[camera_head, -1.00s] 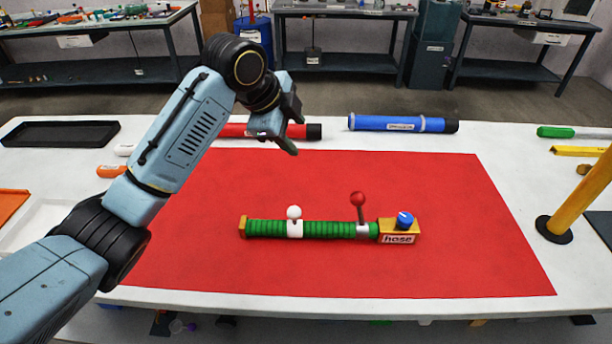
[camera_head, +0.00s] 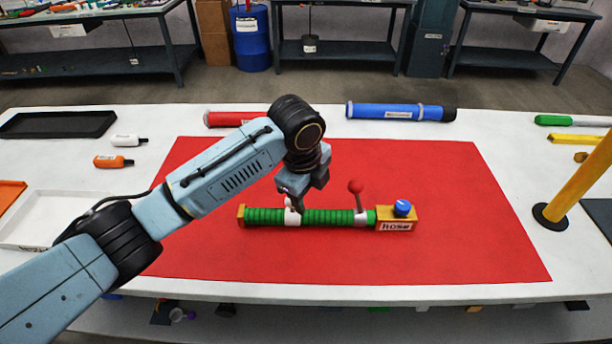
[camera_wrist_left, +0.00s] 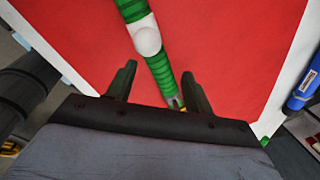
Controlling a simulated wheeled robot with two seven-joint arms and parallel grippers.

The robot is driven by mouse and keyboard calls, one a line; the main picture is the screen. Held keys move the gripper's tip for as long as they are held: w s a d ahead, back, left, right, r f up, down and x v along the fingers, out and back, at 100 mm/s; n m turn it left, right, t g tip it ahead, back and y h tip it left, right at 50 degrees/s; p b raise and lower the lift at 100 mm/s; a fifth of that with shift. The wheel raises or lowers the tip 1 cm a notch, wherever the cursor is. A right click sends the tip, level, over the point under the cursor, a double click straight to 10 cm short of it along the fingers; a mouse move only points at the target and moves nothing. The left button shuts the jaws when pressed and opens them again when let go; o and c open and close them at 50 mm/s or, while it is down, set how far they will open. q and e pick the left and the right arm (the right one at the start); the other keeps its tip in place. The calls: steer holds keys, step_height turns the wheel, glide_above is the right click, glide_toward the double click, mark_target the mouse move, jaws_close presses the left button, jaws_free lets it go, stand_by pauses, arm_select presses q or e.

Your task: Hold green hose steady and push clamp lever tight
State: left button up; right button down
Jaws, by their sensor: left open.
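The green hose (camera_head: 327,217) lies across the red mat, with an orange end piece at its left and a yellow block labelled "hose" at its right. A white clamp (camera_head: 292,219) is around its left half. A grey clamp with a red-knobbed lever (camera_head: 356,187) stands near the right end, the lever upright. My left gripper (camera_head: 298,205) is open just above and behind the hose at the white clamp, partly hiding it. In the wrist view the hose (camera_wrist_left: 161,70) runs between the open fingers (camera_wrist_left: 160,82), with the white ball knob (camera_wrist_left: 147,40) beyond them. My right gripper is not in view.
The red mat (camera_head: 440,250) is clear around the hose. A red tube (camera_head: 230,119) and a blue tube (camera_head: 395,112) lie behind it. A yellow post (camera_head: 578,182) stands at the right. A black tray (camera_head: 58,124), small bottles and a white tray are at the left.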

mark_target(312, 210)
arm_select(q)
steer(key=shift+w+d+f, duration=0.1)
steer(key=shift+w+f, duration=0.05)
steer(key=shift+f, duration=0.65)
steer(key=shift+w+d+f, duration=0.1)
steer(key=shift+w+f, duration=0.05)
steer(key=shift+f, duration=0.65)
jaws_close()
steer(key=c, duration=1.1)
jaws_free()
steer(key=o, duration=1.1)
steer(key=shift+r, duration=0.1)
step_height(312, 210, up, 12)
steer(key=s+a, duration=0.1)
steer(key=s, duration=0.1)
steer(key=shift+a, duration=0.2)
steer(key=shift+f, duration=0.2)
